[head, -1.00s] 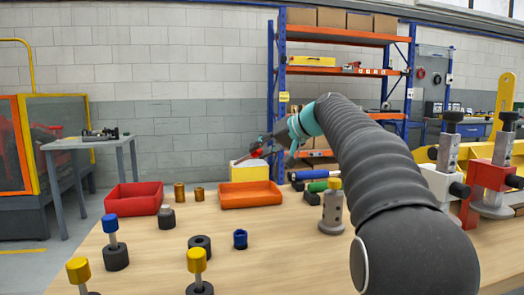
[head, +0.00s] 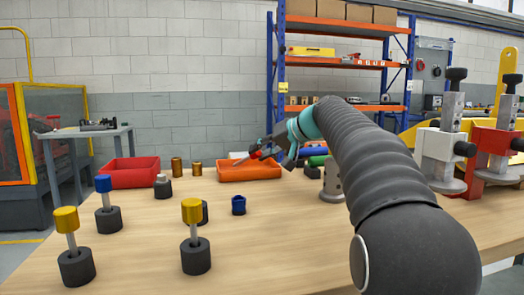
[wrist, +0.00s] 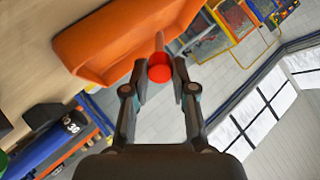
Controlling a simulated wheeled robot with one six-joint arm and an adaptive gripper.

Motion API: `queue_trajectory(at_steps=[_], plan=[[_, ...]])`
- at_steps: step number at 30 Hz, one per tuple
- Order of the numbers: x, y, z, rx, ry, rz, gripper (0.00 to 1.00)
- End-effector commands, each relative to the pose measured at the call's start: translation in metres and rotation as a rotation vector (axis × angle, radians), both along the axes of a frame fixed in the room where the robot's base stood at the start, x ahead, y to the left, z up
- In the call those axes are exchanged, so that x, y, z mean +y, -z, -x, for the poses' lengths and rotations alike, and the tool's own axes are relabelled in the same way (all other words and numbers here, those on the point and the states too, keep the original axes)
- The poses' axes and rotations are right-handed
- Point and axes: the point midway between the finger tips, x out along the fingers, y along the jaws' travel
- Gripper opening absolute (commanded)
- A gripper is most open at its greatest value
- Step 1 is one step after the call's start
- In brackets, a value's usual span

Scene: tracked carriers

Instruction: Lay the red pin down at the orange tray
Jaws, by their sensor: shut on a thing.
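My gripper (head: 262,152) is shut on the red pin (head: 256,155), low over the orange tray (head: 235,179) at the back of the table. In the wrist view the red head (wrist: 159,68) sits between the two fingertips. The pin's thin grey shaft points away from the gripper, and in the head view it slants down to the left over the tray. The orange tray (wrist: 110,40) fills the upper left of the wrist view, beside the pin. I cannot tell whether the pin touches the tray.
A red bin (head: 136,178) stands left of the tray, with two brass cylinders (head: 176,167) between them. Yellow-topped (head: 66,220) and blue-topped (head: 103,184) pins stand in black bases in front. Clamp stands (head: 450,140) are at right.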

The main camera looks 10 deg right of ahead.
Motion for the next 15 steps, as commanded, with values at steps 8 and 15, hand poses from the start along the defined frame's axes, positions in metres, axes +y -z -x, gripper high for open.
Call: queue_trajectory(at_steps=[8, 15], plan=[[0.0001, 0.0024, 0.0000, -0.001, 0.001, 0.000, 0.00], [0.0001, 0.0026, 0.0001, -0.001, 0.001, 0.000, 0.55]])
